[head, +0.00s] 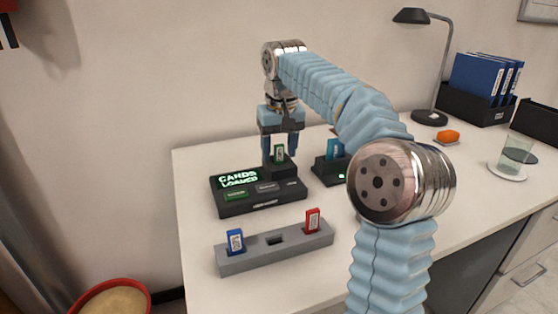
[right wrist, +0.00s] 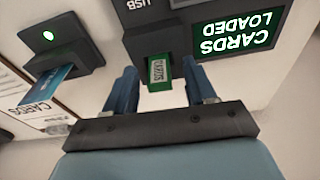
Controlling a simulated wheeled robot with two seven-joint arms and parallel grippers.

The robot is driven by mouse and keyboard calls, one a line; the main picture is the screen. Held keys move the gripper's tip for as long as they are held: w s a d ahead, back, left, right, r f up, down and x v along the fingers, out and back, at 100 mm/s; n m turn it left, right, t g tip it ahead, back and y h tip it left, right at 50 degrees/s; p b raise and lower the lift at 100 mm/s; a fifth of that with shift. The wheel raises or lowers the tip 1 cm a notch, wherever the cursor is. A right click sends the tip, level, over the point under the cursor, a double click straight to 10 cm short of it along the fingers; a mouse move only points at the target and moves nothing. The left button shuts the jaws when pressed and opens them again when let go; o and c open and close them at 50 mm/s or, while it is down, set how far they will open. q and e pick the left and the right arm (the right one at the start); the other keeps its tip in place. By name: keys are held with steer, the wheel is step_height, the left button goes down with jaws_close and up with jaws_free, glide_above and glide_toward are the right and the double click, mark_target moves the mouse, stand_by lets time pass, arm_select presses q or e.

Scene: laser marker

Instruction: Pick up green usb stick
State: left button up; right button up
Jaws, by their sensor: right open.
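The green USB stick (head: 279,153) stands upright in the raised USB block of the black laser marker (head: 258,202). My right gripper (head: 280,150) is open above the block, pointing down. In the wrist view its two fingers (right wrist: 160,68) stand on either side of the stick, with a visible gap on each side. My left gripper is not in view.
A grey holder (head: 290,249) in front bears a blue stick (head: 235,241) and a red stick (head: 312,219), with an empty slot between. A black reader (head: 328,175) with a blue card (head: 335,149) stands close at right. A glass (head: 517,151), lamp (head: 430,117) and orange object (head: 448,136) are farther right.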

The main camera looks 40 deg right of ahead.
mark_target(278, 145)
steer(key=shift+c, duration=0.4)
jaws_close()
steer(key=shift+r, duration=0.25)
steer(key=r, duration=0.1)
steer(key=r+p, duration=0.1)
steer(key=r, duration=0.1)
steer(key=shift+s+a+r, duration=0.2)
steer(key=shift+r, duration=0.05)
steer(key=s+a+r, duration=0.8)
steer(key=s+r, duration=0.1)
steer(key=s, duration=0.1)
steer(key=shift+s+p, duration=0.3)
steer(key=shift+a, duration=0.1)
